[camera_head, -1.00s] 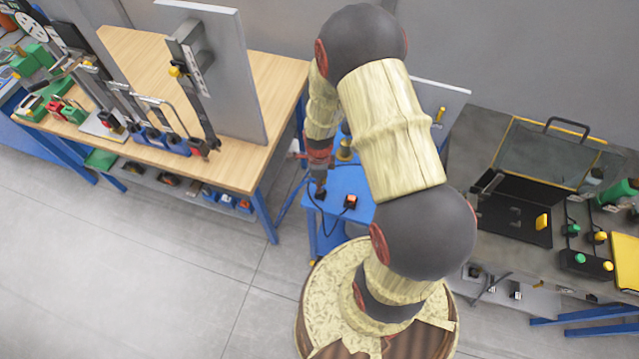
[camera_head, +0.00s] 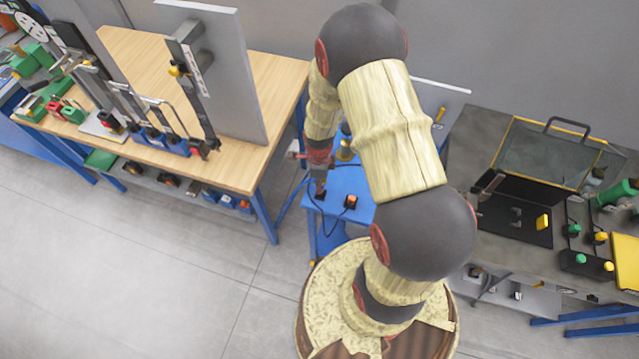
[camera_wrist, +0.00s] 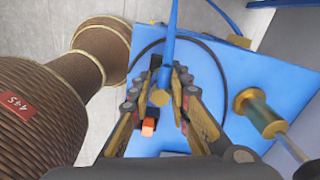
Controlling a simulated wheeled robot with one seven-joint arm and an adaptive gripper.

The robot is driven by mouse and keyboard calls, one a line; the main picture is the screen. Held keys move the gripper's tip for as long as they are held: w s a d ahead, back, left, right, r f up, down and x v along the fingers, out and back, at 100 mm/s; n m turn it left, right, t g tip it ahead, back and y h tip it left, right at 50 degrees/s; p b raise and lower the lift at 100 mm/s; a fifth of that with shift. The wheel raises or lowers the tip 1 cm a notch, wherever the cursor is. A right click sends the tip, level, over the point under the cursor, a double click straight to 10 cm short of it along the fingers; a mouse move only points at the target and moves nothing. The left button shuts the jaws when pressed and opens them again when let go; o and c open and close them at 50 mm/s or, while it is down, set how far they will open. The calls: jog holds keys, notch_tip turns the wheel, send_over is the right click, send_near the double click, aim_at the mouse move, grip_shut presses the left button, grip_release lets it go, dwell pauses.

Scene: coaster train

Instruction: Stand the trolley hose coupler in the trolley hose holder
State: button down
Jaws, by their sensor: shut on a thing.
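A narrow blue part runs up the picture from between the fingers. In the head view my gripper (camera_head: 320,182) is low over the blue trolley top (camera_head: 350,180), and my arm hides part of it. A black block with an orange top (camera_head: 350,202) stands beside it; in the wrist view its orange part (camera_wrist: 148,127) shows by the left finger. I cannot tell which part is the hose holder, or whether the coupler touches it.
A brass cylinder (camera_wrist: 256,110) with a silver rod stands right of my fingers on the trolley. A dark hose (camera_head: 328,220) loops at the trolley's front. A wooden workbench (camera_head: 240,165) is left, and a grey bench (camera_head: 480,145) with a black open case is right.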

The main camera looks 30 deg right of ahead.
jog(key=shift+f+b, duration=1.2)
jog(key=shift+f, duration=0.35)
dwell(0.4)
jog(key=c, duration=1.6)
grip_release()
jog(key=shift+r, duration=0.1)
notch_tip(320, 180, up, 12)
jog(key=shift+f, duration=0.1)
